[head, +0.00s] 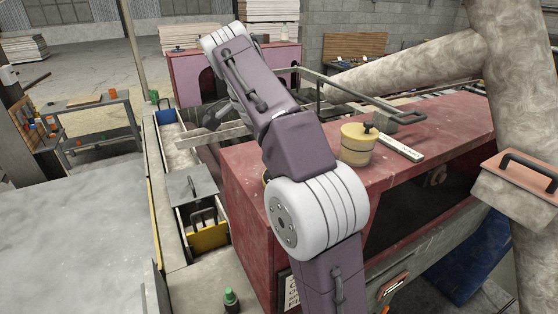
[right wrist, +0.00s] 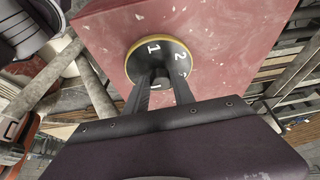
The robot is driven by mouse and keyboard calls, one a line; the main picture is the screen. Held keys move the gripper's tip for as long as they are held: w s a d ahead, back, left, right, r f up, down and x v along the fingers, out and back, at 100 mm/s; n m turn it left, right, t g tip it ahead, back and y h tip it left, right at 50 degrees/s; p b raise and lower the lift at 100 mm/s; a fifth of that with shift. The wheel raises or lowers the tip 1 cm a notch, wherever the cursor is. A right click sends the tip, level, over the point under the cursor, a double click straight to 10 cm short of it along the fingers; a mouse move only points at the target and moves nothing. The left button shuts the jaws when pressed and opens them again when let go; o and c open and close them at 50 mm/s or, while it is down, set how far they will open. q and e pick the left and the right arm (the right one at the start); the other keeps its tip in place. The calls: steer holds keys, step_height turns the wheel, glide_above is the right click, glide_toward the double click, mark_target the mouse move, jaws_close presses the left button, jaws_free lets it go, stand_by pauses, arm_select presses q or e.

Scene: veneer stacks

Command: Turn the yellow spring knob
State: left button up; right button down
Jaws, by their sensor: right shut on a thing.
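The yellow-rimmed knob (right wrist: 134,62) has a black face with the white numbers 1 and 2 and sits on a red panel in the right wrist view. My right gripper (right wrist: 163,80) has its two black fingers closed on the raised grip at the knob's middle. The lower part of the knob is hidden by the fingers and gripper body. In the head view only a sliver of yellow (head: 265,177) shows beside my right arm, against the red machine; my right gripper's fingertips cannot be made out there. My left gripper is not seen.
Thick pale ducts (head: 490,70) rise at the right. A grey table (head: 70,235) fills the left.

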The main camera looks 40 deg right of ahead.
steer(key=shift+f+m, duration=0.1)
steer(key=shift+m, duration=0.3)
